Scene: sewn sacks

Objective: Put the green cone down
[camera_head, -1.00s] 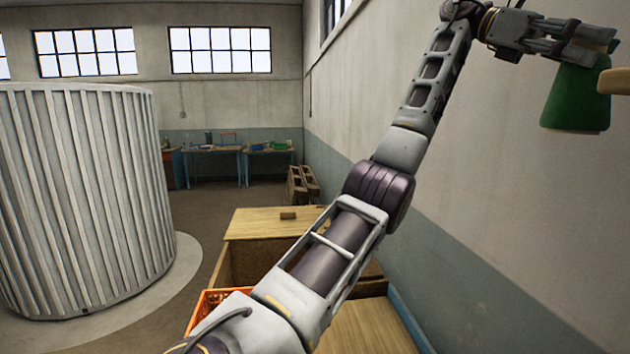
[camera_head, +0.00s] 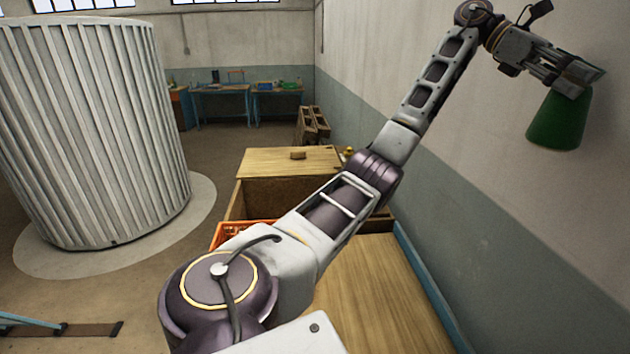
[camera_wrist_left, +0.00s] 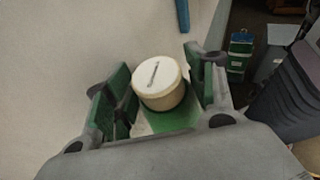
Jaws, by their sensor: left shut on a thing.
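The green cone (camera_head: 559,119) hangs from my left gripper (camera_head: 585,82) at the upper right of the head view, near the grey wall and high above the tabletop. The gripper is shut on its narrow upper part. The left wrist view shows my left gripper's green-padded fingers (camera_wrist_left: 160,100) on either side of the cone. A pale round cap with a dark slot (camera_wrist_left: 158,82) shows between the fingers, with green cone surface (camera_wrist_left: 175,118) below it. My right gripper is in neither view.
A wooden tabletop (camera_head: 375,300) with a blue edge lies below my left arm, partly hidden. A wooden box (camera_head: 285,160) and an orange crate (camera_head: 236,232) stand beyond it. A large ribbed white cylinder (camera_head: 90,130) stands left. Blue workbenches (camera_head: 222,92) stand at the back.

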